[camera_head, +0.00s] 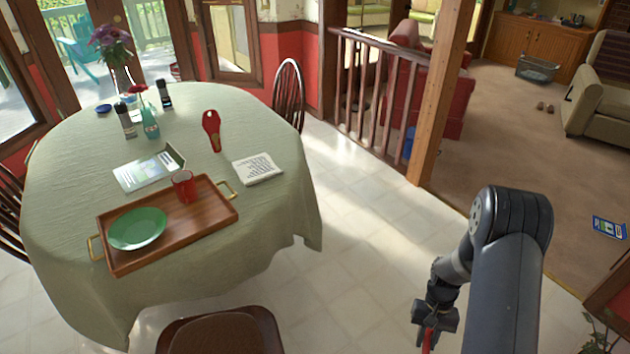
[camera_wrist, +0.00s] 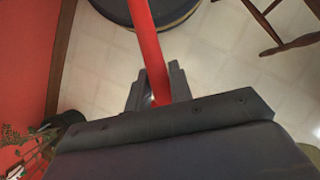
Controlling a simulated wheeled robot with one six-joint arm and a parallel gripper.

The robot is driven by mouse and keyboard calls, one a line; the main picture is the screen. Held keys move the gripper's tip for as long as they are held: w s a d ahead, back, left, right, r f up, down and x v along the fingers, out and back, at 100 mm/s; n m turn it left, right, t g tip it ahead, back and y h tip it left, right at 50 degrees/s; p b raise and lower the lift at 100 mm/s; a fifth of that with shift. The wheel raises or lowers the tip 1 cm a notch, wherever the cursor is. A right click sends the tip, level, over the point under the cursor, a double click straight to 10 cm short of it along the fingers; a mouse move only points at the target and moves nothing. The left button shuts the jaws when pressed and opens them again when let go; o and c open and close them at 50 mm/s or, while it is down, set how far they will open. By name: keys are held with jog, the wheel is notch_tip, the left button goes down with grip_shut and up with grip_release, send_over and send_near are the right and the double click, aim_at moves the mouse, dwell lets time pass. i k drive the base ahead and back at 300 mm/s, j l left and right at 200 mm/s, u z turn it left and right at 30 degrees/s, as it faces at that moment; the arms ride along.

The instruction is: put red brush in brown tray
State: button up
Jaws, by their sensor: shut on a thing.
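The brown tray (camera_head: 207,212) lies on the table at the left in the head view. It has brass handles and holds a green plate (camera_head: 137,228) and a red cup (camera_head: 184,185). My gripper (camera_head: 432,320) is low at the right, over the floor and away from the table. In the wrist view my gripper (camera_wrist: 157,88) is shut on a long, thin red handle (camera_wrist: 149,42), which looks like the red brush's. Its far end is cut off by the picture. In the head view only a bit of this red piece (camera_head: 428,341) shows.
The table (camera_head: 265,225) also bears a red paddle-shaped thing (camera_head: 212,128), a notepad (camera_head: 257,169), a booklet (camera_head: 148,171), bottles and a flower vase. A brown chair (camera_head: 222,333) stands at the front edge. A wooden post (camera_head: 440,95) and railing stand behind. Tiled floor is clear between.

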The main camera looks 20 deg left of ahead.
aim_at(181, 230)
jog(key=i+l+u, duration=0.1)
jog(key=u, duration=0.3)
jog(key=i+l+u, duration=0.25)
jog(key=u, duration=0.15)
jog(key=i+l+u, duration=0.15)
jog(key=u, duration=0.25)
jog(key=i+l+u, duration=0.1)
jog(key=l+u, duration=0.3)
jog(key=j, duration=0.1)
